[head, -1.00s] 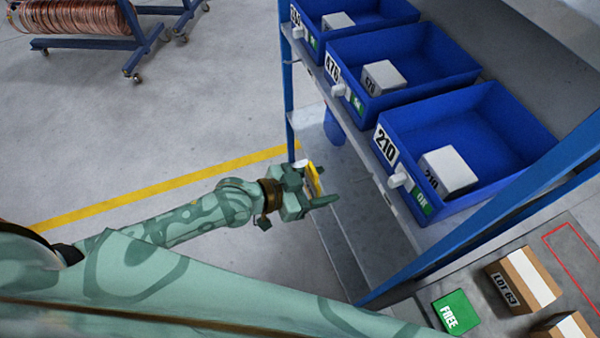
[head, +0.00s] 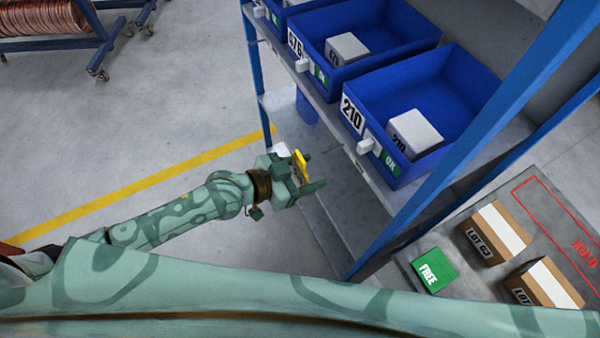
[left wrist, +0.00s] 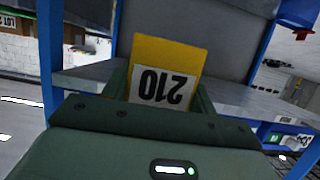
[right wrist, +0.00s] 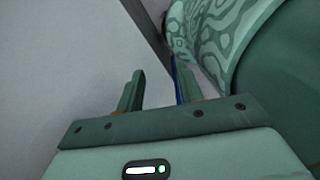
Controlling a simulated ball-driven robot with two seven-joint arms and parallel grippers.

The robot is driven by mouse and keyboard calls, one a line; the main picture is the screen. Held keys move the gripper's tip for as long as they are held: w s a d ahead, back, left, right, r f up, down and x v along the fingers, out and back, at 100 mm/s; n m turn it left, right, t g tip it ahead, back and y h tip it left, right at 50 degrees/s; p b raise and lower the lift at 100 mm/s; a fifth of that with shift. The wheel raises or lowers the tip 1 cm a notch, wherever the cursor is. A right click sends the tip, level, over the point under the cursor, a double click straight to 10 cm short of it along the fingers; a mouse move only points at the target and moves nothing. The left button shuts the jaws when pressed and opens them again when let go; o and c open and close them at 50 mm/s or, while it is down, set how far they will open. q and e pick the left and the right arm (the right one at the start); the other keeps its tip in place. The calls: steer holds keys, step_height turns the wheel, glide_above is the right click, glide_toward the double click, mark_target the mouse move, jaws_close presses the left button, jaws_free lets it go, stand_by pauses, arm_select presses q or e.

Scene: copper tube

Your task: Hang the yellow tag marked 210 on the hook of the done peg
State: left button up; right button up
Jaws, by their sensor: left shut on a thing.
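The yellow tag (head: 301,165) is held in my left gripper (head: 306,174), in front of the shelf rack's left end. In the left wrist view the tag (left wrist: 168,55) stands up between the fingers, and its white label reads 210 upside down. My left gripper is shut on it. My right gripper shows only in the right wrist view (right wrist: 160,92); its fingers are apart with nothing between them. I cannot make out a peg marked done or its hook. A white block (head: 365,146) sits under the 210 label of a blue bin.
Blue bins (head: 463,83) with white boxes stand on the upper shelf of a blue-framed rack (head: 400,232). A green FREE block (head: 434,270) and LOT cartons (head: 492,234) sit at the lower right. Open floor with a yellow line (head: 150,190) lies left.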

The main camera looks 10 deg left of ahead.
arm_select(q)
steer(key=r+b+x, duration=0.1)
steer(key=x, duration=0.6)
steer(key=shift+w+d+b, duration=0.25)
steer(key=shift+d+b, duration=0.05)
steer(key=shift+b, duration=0.05)
stand_by(0.7)
steer(key=o, duration=1)
